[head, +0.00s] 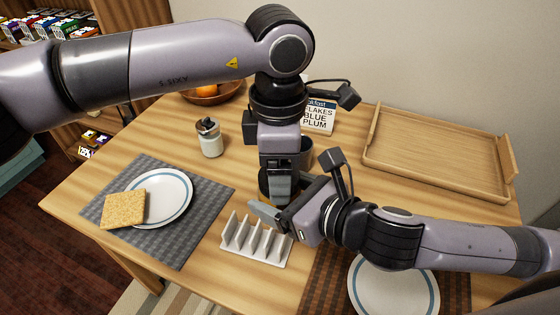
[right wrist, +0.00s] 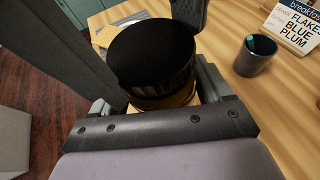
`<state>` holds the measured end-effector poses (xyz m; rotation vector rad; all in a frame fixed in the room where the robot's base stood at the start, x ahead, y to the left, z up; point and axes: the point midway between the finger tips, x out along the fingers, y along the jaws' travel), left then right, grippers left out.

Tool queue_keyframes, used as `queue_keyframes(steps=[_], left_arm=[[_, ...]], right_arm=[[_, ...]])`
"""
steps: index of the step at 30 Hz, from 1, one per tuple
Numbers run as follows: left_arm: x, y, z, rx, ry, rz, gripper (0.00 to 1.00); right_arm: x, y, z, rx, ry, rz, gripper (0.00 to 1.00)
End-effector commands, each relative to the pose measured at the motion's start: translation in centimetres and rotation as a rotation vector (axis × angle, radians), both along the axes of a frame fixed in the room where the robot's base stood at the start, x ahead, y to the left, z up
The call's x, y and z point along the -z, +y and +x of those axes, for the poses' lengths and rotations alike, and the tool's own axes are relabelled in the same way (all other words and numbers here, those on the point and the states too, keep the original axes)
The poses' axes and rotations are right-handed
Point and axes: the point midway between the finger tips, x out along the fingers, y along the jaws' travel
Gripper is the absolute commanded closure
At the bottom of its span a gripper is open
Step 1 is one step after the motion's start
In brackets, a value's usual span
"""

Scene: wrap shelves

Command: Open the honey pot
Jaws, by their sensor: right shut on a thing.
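The honey pot (right wrist: 150,62), a round jar with a wide black lid and an amber band below it, stands between the fingers of my right gripper in the right wrist view. My right gripper (head: 272,208) reaches in from the right and is shut on the pot, low on its side. In the head view the pot shows only as a dark rounded edge (head: 264,184), mostly hidden by my arms. My left gripper (head: 279,188) points down from above at the pot; its fingertips are hidden, so I cannot tell whether they touch the lid.
A white toast rack (head: 256,240) stands just in front. A dark mug (head: 306,150) and a breakfast sign (head: 319,117) stand behind. A plate (head: 174,186) with toast (head: 123,209), a small jar (head: 210,140), a wooden tray (head: 435,152) and a second plate (head: 362,290) lie around.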

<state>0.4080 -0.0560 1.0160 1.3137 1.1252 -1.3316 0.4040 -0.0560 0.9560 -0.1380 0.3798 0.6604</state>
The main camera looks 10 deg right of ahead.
Motion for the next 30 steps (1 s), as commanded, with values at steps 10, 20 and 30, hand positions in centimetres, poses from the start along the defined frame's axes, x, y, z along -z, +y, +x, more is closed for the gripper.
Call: queue_keyframes(steps=[10, 20, 30], left_arm=[[-0.07, 0.05, 0.13, -0.017, -0.003, 0.001, 0.68], [-0.11, 0.1, 0.23, -0.191, -0.004, 0.0, 0.68], [-0.1, 0.07, 0.19, -0.191, -0.003, -0.001, 0.68]], right_arm=[[-0.14, 0.08, -0.06, -0.003, -0.003, 0.003, 1.0], [-0.13, 0.12, -0.12, -0.005, -0.002, 0.003, 1.0], [-0.11, 0.13, -0.13, -0.005, -0.002, 0.003, 1.0]])
